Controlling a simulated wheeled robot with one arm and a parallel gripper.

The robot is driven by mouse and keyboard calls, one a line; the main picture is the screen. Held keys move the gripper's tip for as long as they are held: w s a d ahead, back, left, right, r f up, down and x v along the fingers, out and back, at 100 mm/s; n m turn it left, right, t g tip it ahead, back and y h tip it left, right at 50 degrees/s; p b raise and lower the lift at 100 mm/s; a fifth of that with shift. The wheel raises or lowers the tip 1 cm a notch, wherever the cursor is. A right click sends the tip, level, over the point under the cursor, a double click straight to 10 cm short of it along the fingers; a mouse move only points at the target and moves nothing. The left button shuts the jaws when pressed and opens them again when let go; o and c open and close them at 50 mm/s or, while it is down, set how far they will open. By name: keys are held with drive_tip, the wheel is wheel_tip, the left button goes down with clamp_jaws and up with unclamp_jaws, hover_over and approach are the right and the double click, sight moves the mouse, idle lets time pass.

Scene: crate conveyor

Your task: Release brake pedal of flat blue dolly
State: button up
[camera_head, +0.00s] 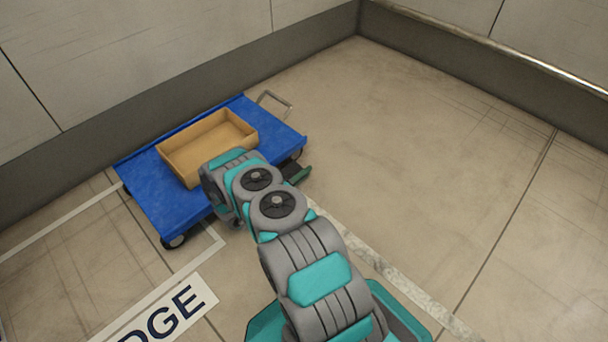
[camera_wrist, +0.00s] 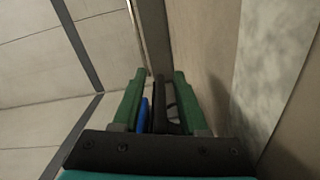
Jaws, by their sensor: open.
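The flat blue dolly (camera_head: 160,208) stands at left in the head view, near the wall. A thin metal handle (camera_head: 287,102) rises at its far right end. My arm reaches to its near right side. My gripper shows there partly as a green finger (camera_head: 299,175), low beside the dolly's edge. In the wrist view my gripper (camera_wrist: 160,76) is open, with two green fingers apart. A blue strip of the dolly (camera_wrist: 144,112) and a dark upright shape show between them. I cannot tell if that dark shape is the brake pedal. The pedal is not clearly seen in the head view.
An open tan box (camera_head: 168,158) rests on the dolly deck. Walls with a dark base band (camera_head: 170,98) close off the back and right. White floor lines and a lettered floor sign (camera_head: 165,315) lie in front. The floor (camera_head: 410,150) right of the dolly is clear.

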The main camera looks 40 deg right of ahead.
drive_tip(key=shift+c, duration=0.3)
clamp_jaws()
idle(1.1)
